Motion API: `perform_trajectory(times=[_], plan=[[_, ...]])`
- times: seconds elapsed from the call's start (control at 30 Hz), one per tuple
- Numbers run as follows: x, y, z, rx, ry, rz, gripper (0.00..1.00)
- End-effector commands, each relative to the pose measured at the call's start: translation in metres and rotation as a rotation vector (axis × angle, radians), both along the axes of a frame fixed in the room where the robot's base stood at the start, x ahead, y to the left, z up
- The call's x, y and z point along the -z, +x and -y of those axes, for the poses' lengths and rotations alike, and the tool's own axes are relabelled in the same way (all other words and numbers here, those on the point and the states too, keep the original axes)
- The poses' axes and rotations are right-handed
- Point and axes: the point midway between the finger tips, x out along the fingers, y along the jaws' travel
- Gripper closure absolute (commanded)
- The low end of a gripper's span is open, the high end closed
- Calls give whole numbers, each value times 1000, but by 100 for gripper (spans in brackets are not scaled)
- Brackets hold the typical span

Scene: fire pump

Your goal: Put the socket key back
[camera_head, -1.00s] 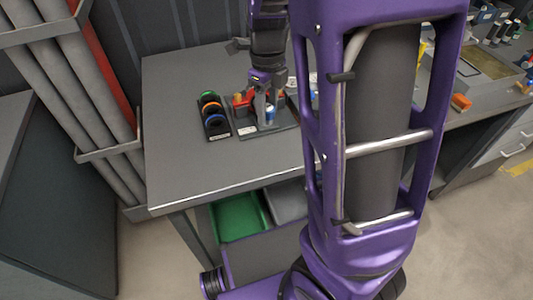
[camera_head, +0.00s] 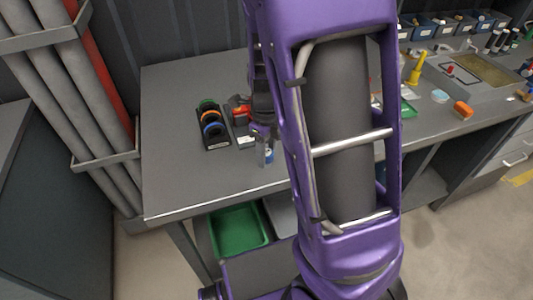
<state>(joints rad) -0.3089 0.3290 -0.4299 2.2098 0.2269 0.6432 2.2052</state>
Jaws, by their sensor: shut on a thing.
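My gripper (camera_head: 265,152) points down over the front part of the grey bench, right of the ring rack. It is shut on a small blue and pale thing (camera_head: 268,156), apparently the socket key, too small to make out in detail. I cannot tell whether it touches the bench top. A dark holder (camera_head: 245,141) with a pale label and red items stands just behind the gripper, partly hidden by my arm.
A black rack (camera_head: 212,136) holds green, orange and blue rings. The bench top (camera_head: 185,170) is clear to the left and front. A green bin (camera_head: 238,228) sits below. At right are a yellow tool (camera_head: 416,68), an orange block (camera_head: 463,109) and a sink-like tray (camera_head: 480,72).

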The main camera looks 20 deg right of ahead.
Motion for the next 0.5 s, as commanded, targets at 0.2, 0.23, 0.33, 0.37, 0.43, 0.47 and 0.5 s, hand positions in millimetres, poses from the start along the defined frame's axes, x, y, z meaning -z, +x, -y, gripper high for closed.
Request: perform_trajectory(times=[0.2, 0.23, 0.33, 0.37, 0.43, 0.47, 0.5], plan=[[0, 0, 0, -1, 0, 0, 100], [2, 0, 0, -1, 0, 0, 100], [2, 0, 0, -1, 1, 1, 45], [2, 0, 0, -1, 1, 1, 40], [2, 0, 0, -1, 0, 0, 28], [2, 0, 0, -1, 0, 0, 25], [2, 0, 0, -1, 0, 0, 25]])
